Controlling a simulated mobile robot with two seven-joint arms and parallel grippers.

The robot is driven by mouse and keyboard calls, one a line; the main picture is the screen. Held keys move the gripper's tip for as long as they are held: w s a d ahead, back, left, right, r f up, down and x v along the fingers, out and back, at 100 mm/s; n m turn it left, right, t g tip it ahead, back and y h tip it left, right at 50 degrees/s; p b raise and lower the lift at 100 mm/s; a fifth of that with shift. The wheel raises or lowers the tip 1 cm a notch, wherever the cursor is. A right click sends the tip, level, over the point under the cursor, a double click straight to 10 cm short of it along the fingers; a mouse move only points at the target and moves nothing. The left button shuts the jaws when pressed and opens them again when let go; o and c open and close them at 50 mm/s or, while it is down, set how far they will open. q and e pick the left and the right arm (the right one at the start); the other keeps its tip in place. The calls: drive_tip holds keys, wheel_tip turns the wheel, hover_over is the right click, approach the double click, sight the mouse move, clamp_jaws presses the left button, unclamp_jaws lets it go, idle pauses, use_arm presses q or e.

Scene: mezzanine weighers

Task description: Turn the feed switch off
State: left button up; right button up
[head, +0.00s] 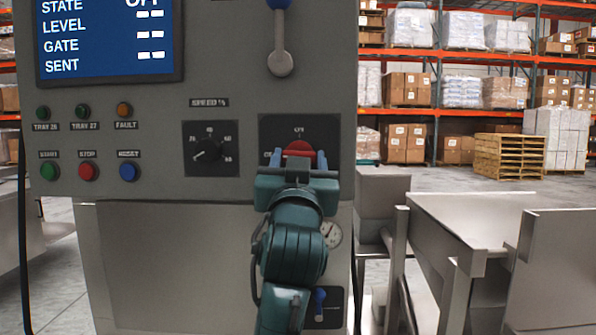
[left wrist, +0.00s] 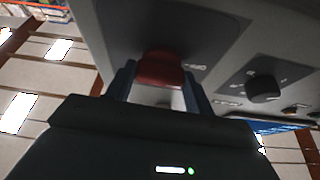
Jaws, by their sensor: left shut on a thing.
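A red switch knob (head: 299,149) sits on a dark square plate (head: 327,126) at the lower right of the grey control panel. In the left wrist view the red knob (left wrist: 160,69) lies between the two fingers (left wrist: 160,84). The gripper hides the lower part of the plate. My right gripper is in neither view.
A speed dial (head: 208,150) is left of the switch. Green, red and blue buttons (head: 88,172) are farther left. A blue-knobbed lever (head: 280,52) is above, and another blue lever (head: 320,300) below. The screen (head: 108,38) shows STATE, partly cut off. Metal tables (head: 480,215) stand right.

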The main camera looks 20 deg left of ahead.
use_arm(q)
drive_tip(key=shift+n, duration=0.7)
drive_tip(key=o, duration=1)
drive_tip(key=shift+f, duration=0.1)
